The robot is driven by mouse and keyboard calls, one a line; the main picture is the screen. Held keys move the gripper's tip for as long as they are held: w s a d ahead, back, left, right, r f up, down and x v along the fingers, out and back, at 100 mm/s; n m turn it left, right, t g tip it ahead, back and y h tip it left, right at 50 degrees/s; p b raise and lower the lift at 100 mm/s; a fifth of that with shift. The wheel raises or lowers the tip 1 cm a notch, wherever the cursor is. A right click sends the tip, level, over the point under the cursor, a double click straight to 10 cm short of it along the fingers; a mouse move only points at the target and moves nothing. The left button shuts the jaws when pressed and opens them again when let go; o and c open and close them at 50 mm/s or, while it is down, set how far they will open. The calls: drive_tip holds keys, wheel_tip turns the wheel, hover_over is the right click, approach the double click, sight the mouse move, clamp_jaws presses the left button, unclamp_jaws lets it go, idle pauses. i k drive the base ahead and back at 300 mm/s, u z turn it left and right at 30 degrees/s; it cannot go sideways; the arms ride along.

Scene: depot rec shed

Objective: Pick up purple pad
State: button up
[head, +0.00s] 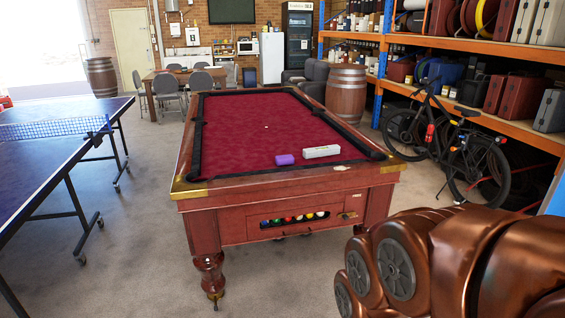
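A small purple pad (285,159) lies on the red cloth of the pool table (225,120), close to the table's near end. A white box (321,152) lies just to its right, with a small gap or light contact that I cannot tell. My arm fills the lower right corner of the head view, in front of and to the right of the table. My gripper itself is not in view.
A blue table tennis table (45,150) stands to the left. A bicycle (440,145) and orange shelving (480,45) stand to the right, with a barrel (346,93) behind. Bare floor (140,260) lies between the two tables.

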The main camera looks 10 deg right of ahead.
sight(284, 160)
drive_tip(key=z, duration=0.2)
drive_tip(key=i, duration=2.15)
drive_tip(key=u, duration=0.5)
drive_tip(key=i, duration=0.85)
drive_tip(key=u, duration=0.35)
